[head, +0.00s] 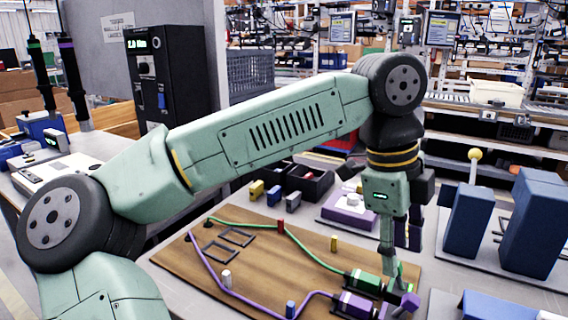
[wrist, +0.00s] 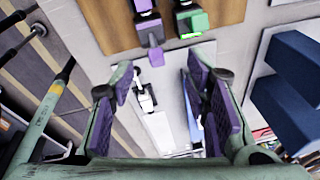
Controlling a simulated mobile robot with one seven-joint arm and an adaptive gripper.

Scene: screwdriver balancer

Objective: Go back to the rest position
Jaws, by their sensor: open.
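My gripper (head: 395,278) points down over the right edge of the wooden board (head: 185,266), at the end of my green arm. In the wrist view, my gripper (wrist: 163,84) has its two purple-padded fingers spread well apart, with nothing held between them. A green connector (head: 365,283) and a purple connector (head: 352,305) lie on the board just left of the fingers. In the wrist view, the purple connector (wrist: 148,29) and green connector (wrist: 191,20) show beyond the fingertips. My arm hides part of the bench behind it.
Blue angled blocks (head: 533,225) and a yellow-topped knob (head: 475,155) stand to the right. Dark bins (head: 305,182) sit behind the board. Two hanging screwdrivers (head: 72,80) and a black controller box (head: 165,75) are at left.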

